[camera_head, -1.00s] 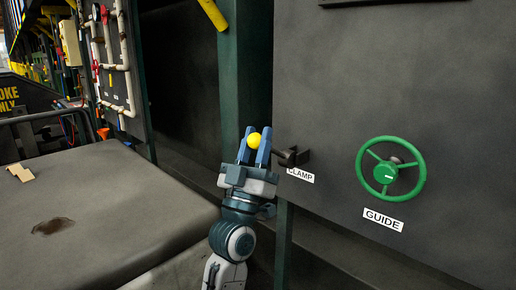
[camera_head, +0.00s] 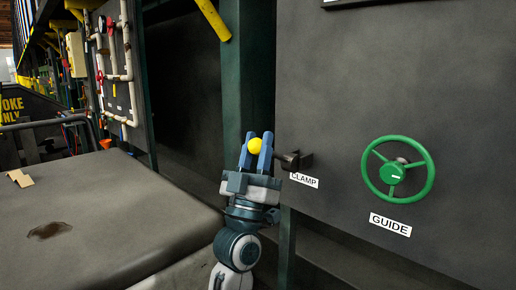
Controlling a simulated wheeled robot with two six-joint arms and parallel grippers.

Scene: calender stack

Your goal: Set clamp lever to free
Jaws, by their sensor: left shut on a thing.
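The clamp lever shows as a yellow ball knob (camera_head: 255,146) and a dark pivot bracket (camera_head: 295,160) on the grey panel, above the white CLAMP label (camera_head: 304,180). My left gripper (camera_head: 256,150) points up, with its two blue fingers on either side of the yellow knob and shut on it. The lever's shaft between knob and bracket is mostly hidden behind the right finger. My right gripper is not in view.
A green handwheel (camera_head: 392,172) sticks out of the panel to the right, above a GUIDE label (camera_head: 390,224). A dark flat table (camera_head: 110,205) fills the lower left. A green post (camera_head: 246,70) stands behind my gripper.

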